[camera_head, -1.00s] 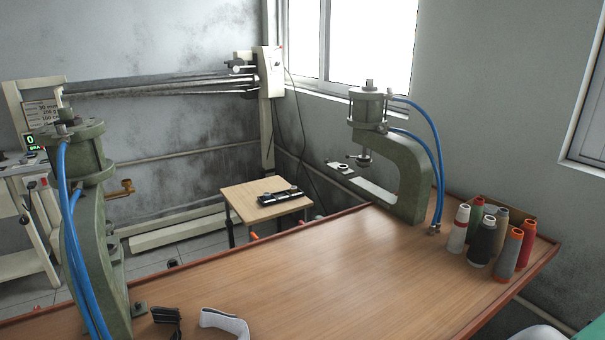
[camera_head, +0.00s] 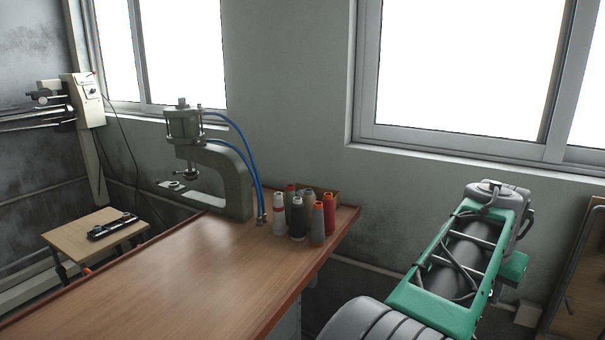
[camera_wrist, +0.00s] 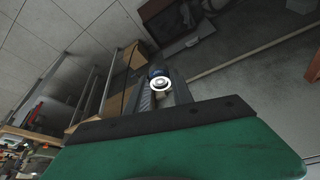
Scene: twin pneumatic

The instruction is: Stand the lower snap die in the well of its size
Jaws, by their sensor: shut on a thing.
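In the wrist view my gripper (camera_wrist: 161,92) is shut on a small round metal part with a bright ring face and a dark bluish side (camera_wrist: 159,83). It looks like the snap die, but which die it is cannot be told. In the head view a dark long holder (camera_head: 111,229) lies on the small wooden table (camera_head: 75,240) at the left, with small light parts on it. Its wells are too small to make out. My gripper cannot be seen in the head view; only my green and grey arm shows at the right.
A green press (camera_head: 236,180) with blue hoses stands at the far edge of the large wooden bench (camera_head: 190,270). Several thread cones (camera_head: 298,217) and a box are grouped at the bench's right corner. The bench middle is clear. Windows and a wall lie behind.

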